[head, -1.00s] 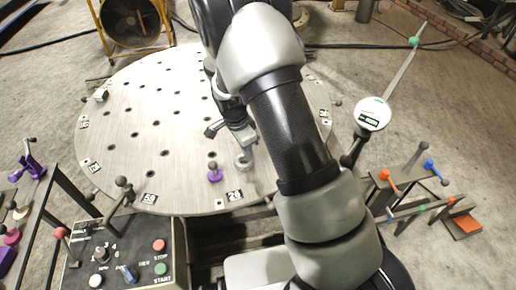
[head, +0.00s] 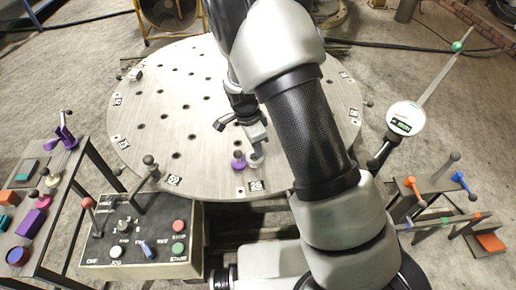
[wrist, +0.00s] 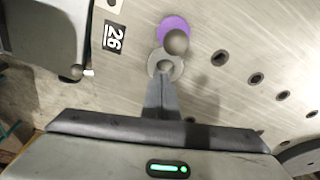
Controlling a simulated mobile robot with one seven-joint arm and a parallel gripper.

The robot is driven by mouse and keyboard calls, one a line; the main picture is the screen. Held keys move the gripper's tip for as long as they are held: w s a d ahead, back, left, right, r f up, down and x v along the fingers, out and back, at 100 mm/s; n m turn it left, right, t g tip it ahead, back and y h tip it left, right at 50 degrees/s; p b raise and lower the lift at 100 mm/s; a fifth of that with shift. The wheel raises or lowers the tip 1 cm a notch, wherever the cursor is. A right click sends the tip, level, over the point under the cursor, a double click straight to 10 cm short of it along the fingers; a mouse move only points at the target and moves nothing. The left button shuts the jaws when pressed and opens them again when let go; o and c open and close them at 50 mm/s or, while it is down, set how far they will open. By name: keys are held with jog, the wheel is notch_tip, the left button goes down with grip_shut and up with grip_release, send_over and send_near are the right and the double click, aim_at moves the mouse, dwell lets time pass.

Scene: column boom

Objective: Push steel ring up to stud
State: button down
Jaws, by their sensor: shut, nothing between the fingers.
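The steel ring (wrist: 165,65) lies flat on the round plate, a pale grey washer with a dark hole. The stud (wrist: 176,41) has a purple round base and a grey ball on top. In the wrist view the ring's edge meets the purple base, with no clear gap. In the head view the ring (head: 256,161) is just right of the stud (head: 238,161). My gripper (wrist: 160,77) is shut and empty. Its tips are at the ring's near side, by the hole, and hide part of it; I cannot tell whether they are inside the hole.
The round plate (head: 190,105) has several holes and is otherwise clear around the stud. A "26" label (wrist: 114,37) is near the plate's edge. A control box (head: 145,240) stands at the front left. A dial gauge (head: 405,118) is on the right.

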notch_tip(320, 180, up, 17)
jog(key=a+p, duration=0.2)
jog(key=a, duration=0.1)
notch_tip(320, 180, up, 18)
jog(key=f+n+t+y+p, duration=0.1)
jog(key=n+t+y+p, duration=0.1)
jog(key=n+p, duration=0.4)
send_over(250, 160)
jog(key=s+d, duration=0.6)
jog(key=s, duration=0.2)
jog(key=s+d+r+n+t+p, duration=0.3)
jog(key=s+d+r+n+p, duration=0.2)
jog(key=s+r+n, duration=0.3)
jog(key=s+r, duration=0.3)
jog(key=s, duration=0.2)
jog(key=shift+d+n, duration=0.25)
jog(key=shift+n, duration=0.05)
